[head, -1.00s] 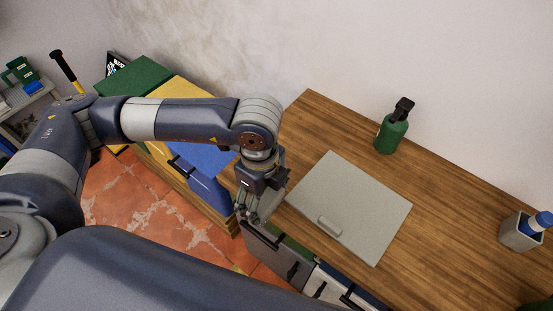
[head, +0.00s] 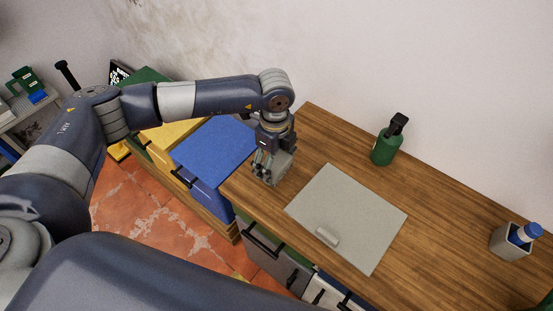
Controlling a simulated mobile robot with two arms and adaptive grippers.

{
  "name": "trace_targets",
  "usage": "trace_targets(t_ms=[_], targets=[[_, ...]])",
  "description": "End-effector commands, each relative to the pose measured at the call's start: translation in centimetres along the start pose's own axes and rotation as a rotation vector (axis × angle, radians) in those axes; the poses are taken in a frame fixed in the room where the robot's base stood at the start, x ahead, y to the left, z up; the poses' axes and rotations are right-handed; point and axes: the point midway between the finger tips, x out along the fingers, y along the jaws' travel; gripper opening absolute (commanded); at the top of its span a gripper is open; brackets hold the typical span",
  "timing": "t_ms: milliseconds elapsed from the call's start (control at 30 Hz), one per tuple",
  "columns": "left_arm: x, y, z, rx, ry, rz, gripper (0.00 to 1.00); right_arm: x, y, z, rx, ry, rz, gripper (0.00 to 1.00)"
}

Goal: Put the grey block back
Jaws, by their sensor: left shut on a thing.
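My left gripper (head: 266,171) is above the left end of the wooden worktop, pointing down. It is shut on a grey block (head: 283,165), which is partly hidden by the fingers. Whether the block touches the worktop I cannot tell. A flat grey panel (head: 350,215) lies on the worktop to the right of the gripper. A small grey rounded piece (head: 327,236) sits near the panel's front edge; whether it is fixed to it I cannot tell. My right gripper is not in view.
The wooden worktop (head: 430,220) carries a green bottle (head: 385,147) at the back and a grey holder (head: 510,243) with a blue-topped item at the right. Grey (head: 270,258) and white drawer fronts with dark handles are below. Blue (head: 215,150) and yellow units stand left.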

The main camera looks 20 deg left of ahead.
Motion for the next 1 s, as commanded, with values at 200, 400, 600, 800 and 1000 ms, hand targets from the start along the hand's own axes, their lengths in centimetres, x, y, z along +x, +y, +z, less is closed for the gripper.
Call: trace_targets(t_ms=[200, 400, 600, 800, 1000], targets=[[0.1, -2.0, 1.0, -0.003, -0.001, 0.0, 0.52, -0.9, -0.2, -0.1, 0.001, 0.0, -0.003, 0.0], [2.8, -1.8, 0.9, -0.001, 0.0, 0.001, 0.52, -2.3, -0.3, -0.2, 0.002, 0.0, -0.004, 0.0], [3.3, -1.9, 0.8, 0.0, 0.001, -0.001, 0.52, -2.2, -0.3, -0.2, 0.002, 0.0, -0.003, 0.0], [3.7, -1.8, 0.8, 0.0, 0.001, -0.001, 0.52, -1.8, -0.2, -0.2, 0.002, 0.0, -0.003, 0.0], [3.6, -1.8, 0.8, 0.0, 0.0, 0.0, 0.95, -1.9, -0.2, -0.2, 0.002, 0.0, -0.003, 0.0]])
